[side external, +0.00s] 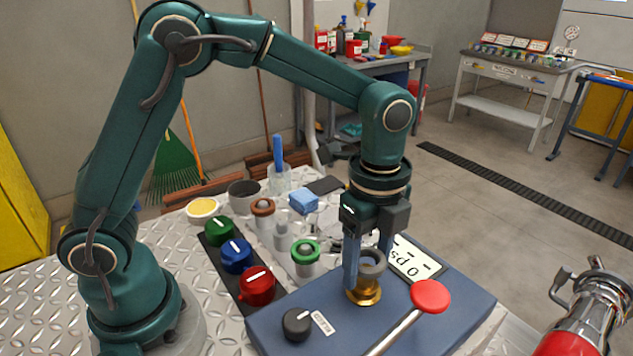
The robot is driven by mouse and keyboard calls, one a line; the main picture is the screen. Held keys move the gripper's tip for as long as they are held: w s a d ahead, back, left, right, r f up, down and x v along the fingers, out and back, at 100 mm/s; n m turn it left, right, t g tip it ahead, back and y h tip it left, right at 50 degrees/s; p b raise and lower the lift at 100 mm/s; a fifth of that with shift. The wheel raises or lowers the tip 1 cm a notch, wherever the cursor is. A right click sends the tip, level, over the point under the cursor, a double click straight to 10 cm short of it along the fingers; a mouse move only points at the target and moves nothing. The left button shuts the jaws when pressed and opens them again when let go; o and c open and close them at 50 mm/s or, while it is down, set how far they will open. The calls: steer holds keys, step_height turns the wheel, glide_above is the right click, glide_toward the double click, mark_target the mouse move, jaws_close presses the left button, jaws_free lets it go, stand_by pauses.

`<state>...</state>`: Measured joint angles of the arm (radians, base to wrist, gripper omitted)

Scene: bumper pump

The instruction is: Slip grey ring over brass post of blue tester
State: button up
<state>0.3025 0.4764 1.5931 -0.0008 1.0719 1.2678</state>
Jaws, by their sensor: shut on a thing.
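The blue tester (455,312) lies on the metal-plate table at the front right. Its brass post (364,294) stands on the tester's top, with its flared base showing. My gripper (369,268) points straight down over the post and is shut on the grey ring (373,260). The ring is roughly level and sits at the top of the visible brass, in line with the post. I cannot tell from this side whether the post's tip is inside the ring. The left finger hides part of the ring and post.
On the tester, a red-knobbed lever (430,296) stands close right of the post, a black knob (297,324) is at left, and a display (414,260) is behind. Green, blue and red knobs (236,256) and a green-topped jar (306,257) stand left. A red extinguisher-like cylinder (585,325) is at right.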

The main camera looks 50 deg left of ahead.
mark_target(365, 281)
steer(key=shift+f, duration=0.25)
stand_by(0.4)
steer(key=shift+f, duration=0.6)
steer(key=shift+f, duration=1.05)
stand_by(0.8)
steer(key=o, duration=1.1)
steer(key=shift+s, duration=0.1)
steer(key=shift+c, duration=0.5)
steer(key=shift+d+r, duration=0.1)
steer(key=shift+o, duration=0.6)
steer(key=shift+r, duration=4.05)
